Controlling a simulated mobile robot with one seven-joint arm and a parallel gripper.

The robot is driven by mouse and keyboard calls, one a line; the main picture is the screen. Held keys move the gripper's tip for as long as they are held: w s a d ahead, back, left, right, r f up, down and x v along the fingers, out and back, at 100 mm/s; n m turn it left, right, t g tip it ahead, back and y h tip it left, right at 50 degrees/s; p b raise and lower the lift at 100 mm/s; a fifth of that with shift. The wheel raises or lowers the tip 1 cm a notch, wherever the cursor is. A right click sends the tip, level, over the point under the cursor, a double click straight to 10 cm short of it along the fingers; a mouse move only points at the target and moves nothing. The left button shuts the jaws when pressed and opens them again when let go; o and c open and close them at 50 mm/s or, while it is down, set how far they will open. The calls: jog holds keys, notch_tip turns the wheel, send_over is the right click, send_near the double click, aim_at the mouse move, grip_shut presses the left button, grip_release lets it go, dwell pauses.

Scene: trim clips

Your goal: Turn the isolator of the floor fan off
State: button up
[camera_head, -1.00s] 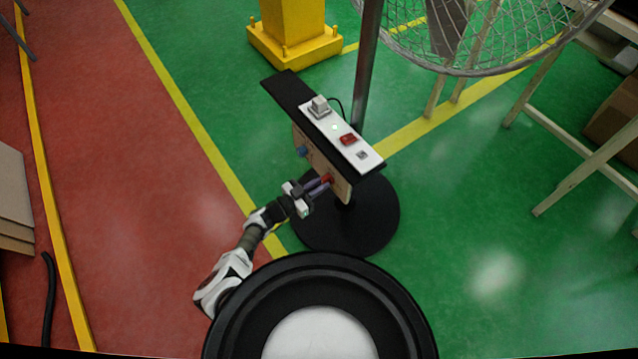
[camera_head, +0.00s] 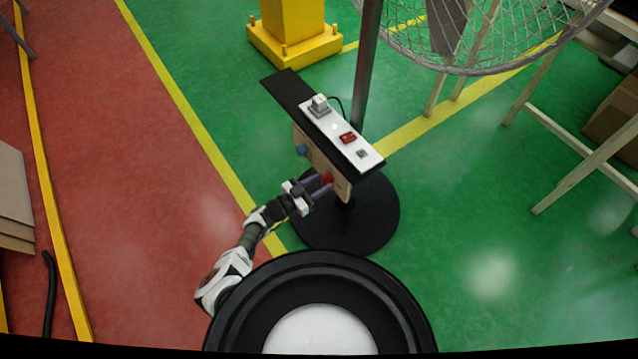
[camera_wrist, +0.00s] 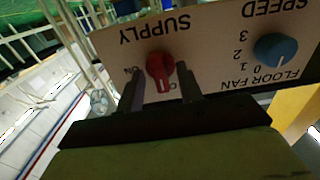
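The floor fan's control panel (camera_wrist: 215,50) shows upside down in the wrist view. It carries a red SUPPLY isolator knob (camera_wrist: 160,67) and a blue SPEED knob (camera_wrist: 275,49). My gripper (camera_wrist: 162,80) is open, one finger on each side of the red knob, with small gaps showing. In the head view my gripper (camera_head: 318,187) is at the panel's lower end, by the red knob (camera_head: 327,179).
A white strip (camera_head: 340,131) with a plug and a red switch lies on the dark shelf above the panel. The fan's pole (camera_head: 367,65), round black base (camera_head: 375,220) and wire cage (camera_head: 480,45) are close by.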

jog(key=v, duration=1.3)
jog(key=shift+s+a, duration=0.25)
jog(key=shift+a, duration=0.05)
